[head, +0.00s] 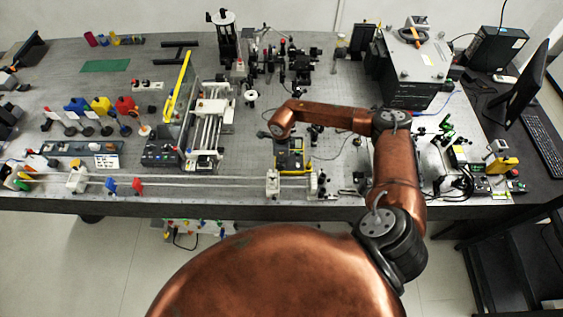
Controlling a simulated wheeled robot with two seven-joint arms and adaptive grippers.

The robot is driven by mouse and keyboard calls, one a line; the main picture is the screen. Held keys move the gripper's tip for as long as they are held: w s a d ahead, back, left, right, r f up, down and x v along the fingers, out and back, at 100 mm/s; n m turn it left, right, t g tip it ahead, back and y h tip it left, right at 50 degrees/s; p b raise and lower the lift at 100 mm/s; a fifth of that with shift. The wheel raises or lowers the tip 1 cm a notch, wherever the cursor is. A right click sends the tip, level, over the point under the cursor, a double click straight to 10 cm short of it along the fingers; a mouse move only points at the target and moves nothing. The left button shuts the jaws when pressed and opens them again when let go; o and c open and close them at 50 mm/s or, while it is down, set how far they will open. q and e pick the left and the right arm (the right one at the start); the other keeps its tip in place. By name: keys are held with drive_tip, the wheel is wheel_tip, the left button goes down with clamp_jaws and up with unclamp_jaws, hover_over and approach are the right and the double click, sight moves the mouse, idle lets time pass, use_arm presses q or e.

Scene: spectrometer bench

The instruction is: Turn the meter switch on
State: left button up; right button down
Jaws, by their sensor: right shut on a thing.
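The meter (291,158) is a small yellow-edged box with a dark face, lying on the bench in the middle of the head view. My right arm reaches in from the right, and its wrist hangs over the back left edge of the meter. My right gripper (279,138) points down there, small and mostly hidden under the wrist. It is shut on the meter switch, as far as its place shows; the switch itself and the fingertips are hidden. My left gripper is not in view.
A white-topped block (272,183) stands just in front of the meter on a long rail (200,179). A frame with rods (208,130) is to the left, and optical mounts (298,68) stand behind. A large grey box (414,68) is at the back right.

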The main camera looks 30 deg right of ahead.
drive_tip(key=shift+m, duration=0.3)
drive_tip(key=shift+m+b, duration=0.4)
drive_tip(key=shift+m, duration=0.3)
drive_tip(key=m+b, duration=0.1)
drive_tip(key=m, duration=0.3)
drive_tip(key=m+b, duration=0.1)
drive_tip(key=m, duration=0.2)
drive_tip(key=shift+m, duration=0.4)
drive_tip(key=shift+m+b, duration=0.3)
drive_tip(key=shift+m, duration=1.7)
drive_tip(key=c, duration=1.9)
unclamp_jaws()
